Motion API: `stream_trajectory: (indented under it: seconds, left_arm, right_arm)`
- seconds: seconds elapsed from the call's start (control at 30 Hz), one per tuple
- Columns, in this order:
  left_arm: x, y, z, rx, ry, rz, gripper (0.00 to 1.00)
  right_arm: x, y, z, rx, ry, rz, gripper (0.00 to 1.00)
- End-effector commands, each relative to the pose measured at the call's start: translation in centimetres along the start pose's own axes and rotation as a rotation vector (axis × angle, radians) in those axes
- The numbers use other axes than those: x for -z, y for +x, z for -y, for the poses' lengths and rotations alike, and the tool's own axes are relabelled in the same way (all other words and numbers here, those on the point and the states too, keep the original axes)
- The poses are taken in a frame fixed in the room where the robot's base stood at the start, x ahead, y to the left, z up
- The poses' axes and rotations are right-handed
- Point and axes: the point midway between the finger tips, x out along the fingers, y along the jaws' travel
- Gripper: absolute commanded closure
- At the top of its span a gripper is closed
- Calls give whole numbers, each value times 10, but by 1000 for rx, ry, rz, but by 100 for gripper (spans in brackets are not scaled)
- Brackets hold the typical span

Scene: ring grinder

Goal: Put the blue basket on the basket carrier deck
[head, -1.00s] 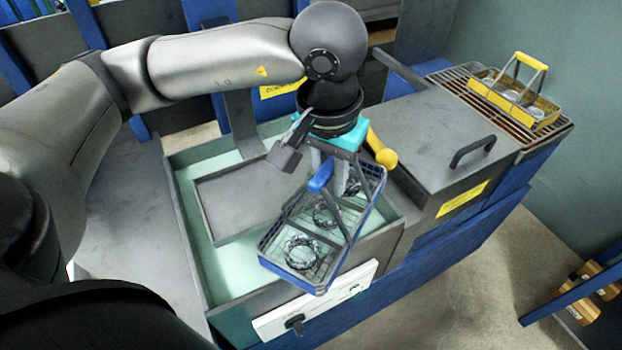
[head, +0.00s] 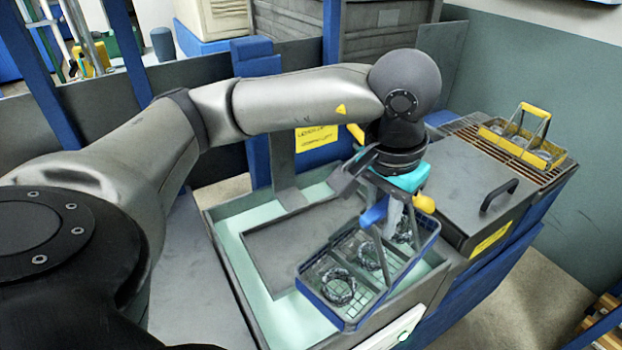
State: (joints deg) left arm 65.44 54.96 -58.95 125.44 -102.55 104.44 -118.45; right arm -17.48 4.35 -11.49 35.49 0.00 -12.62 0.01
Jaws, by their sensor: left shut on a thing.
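The blue basket (head: 350,322) hangs from my left gripper (head: 388,205) in the head view. The gripper is shut on the basket's blue handle (head: 374,213). The basket holds several dark rings and hangs over the front right part of the open tank with pale green inside. A flat grey deck (head: 270,247) sits inside the tank, left of and behind the basket; I cannot tell for sure that it is the basket carrier deck. My right gripper is not in view.
A grey lidded box (head: 470,180) with a black handle stands right of the tank. A yellow basket (head: 520,140) stands on a brown grate (head: 560,165) at the far right. A grey upright (head: 284,165) rises behind the deck, near a yellow sign (head: 317,139).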

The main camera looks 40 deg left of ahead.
Motion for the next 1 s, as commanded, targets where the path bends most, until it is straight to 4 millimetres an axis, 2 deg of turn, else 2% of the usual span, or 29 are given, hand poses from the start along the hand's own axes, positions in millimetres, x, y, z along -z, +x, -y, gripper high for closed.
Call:
stream_trajectory:
  seconds: [0.03, 0.23, 0.6, 0.83, 0.93, 1.0]
  left_arm:
    - [8, -12, 11, 3, 4, -6, 100]
    - [26, -45, 52, 5, 63, 0, 100]
    - [40, -106, 121, -30, 181, 0, 100]
    - [40, -124, 141, -50, 227, -5, 100]
    - [39, -121, 143, -54, 236, -5, 100]
    - [37, -112, 143, -54, 238, -3, 100]
  right_arm:
    - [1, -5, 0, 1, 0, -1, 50]
    - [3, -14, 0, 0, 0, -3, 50]
    - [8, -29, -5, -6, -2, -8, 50]
    - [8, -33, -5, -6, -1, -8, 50]
    - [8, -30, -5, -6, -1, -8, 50]
    - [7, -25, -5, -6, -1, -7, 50]
